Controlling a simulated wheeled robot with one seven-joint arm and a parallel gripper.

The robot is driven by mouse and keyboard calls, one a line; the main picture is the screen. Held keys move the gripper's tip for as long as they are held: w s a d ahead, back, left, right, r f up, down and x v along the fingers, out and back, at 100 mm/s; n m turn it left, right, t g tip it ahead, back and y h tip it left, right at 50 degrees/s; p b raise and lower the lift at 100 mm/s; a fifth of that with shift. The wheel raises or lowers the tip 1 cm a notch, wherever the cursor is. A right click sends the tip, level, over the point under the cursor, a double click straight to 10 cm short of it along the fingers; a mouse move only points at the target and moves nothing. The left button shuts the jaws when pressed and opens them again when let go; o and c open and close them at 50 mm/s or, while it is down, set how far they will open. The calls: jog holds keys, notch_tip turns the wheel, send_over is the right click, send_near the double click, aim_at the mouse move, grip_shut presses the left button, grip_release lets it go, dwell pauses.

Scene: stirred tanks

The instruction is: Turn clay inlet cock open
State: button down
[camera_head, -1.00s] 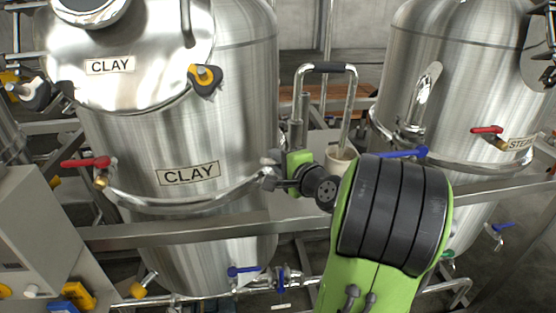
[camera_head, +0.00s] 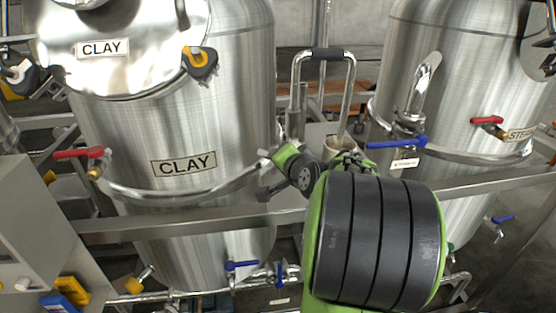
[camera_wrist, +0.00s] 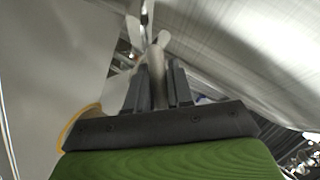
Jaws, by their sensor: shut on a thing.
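The clay tank (camera_head: 205,235) is a large steel vessel with CLAY labels, at the left of the head view. A red-handled cock (camera_head: 80,154) is on its left side, and a blue-handled cock (camera_head: 242,266) is low at its front. I cannot tell which one is the inlet cock. My gripper (camera_wrist: 158,72) shows in the wrist view, its two dark fingers shut on a grey metal piece (camera_wrist: 157,85) with a forked far end. In the head view my arm hides most of the gripper, near the clay tank's right side.
A second steel tank (camera_head: 455,75) stands at the right, with a red-handled cock (camera_head: 489,121) and a blue lever (camera_head: 398,141). A steel rail (camera_head: 150,222) crosses in front of the tanks. A grey cabinet (camera_head: 25,230) is at the left edge.

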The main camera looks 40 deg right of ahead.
jog(key=shift+f, duration=0.1)
dwell(0.4)
jog(key=c, duration=1.1)
grip_release()
jog(key=shift+s, duration=0.1)
jog(key=p+v, duration=0.1)
jog(key=v, duration=1.4)
jog(key=shift+s+a+p, duration=0.25)
jog(key=shift+p, duration=0.1)
